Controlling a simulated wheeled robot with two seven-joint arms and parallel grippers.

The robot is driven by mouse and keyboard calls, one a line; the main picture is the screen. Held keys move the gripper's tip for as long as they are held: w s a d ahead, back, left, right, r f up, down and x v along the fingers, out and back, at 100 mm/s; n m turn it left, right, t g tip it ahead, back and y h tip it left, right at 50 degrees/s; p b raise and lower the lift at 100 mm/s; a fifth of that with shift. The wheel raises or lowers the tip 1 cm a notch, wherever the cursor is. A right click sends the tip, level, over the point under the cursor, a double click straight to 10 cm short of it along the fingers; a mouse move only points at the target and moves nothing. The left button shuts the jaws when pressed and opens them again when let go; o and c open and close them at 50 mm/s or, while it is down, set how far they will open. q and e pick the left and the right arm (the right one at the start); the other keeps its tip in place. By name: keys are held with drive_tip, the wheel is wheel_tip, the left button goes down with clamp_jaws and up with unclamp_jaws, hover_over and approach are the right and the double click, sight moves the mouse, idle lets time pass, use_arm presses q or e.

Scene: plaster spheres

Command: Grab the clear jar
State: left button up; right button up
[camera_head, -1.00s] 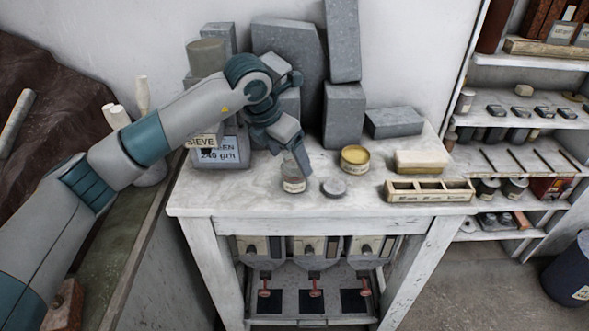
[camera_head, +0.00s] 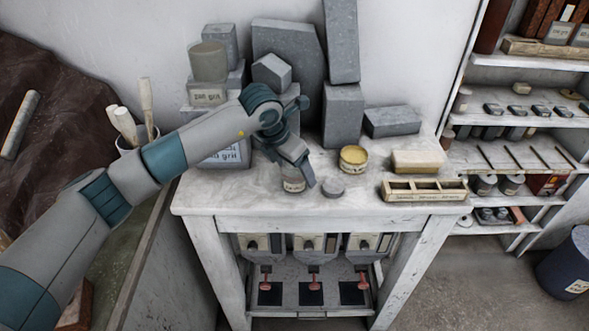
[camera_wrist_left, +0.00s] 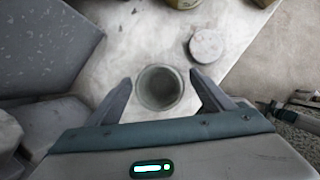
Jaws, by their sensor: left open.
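The clear jar (camera_head: 293,185) stands open and upright on the white table, with a pale label on its front. In the left wrist view the jar (camera_wrist_left: 160,88) shows from above, an empty round mouth between the two fingers. My left gripper (camera_head: 296,175) reaches down over the jar and hides its upper part in the head view. In the wrist view the left gripper (camera_wrist_left: 163,86) is open, with a finger on each side of the jar and visible gaps. A round grey lid (camera_head: 333,186) lies just right of the jar. My right gripper is not in view.
A yellow tin (camera_head: 353,159), a pale block (camera_head: 417,162) and a divided wooden tray (camera_head: 424,197) stand to the right on the table (camera_head: 270,203). Grey stone blocks (camera_head: 343,115) stand behind. The front edge near the jar is clear.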

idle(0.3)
use_arm(q)
drive_tip(key=c, duration=1.3)
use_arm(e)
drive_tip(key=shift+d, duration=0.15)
use_arm(q)
drive_tip(key=shift+o, duration=0.2)
drive_tip(key=shift+r, duration=0.15)
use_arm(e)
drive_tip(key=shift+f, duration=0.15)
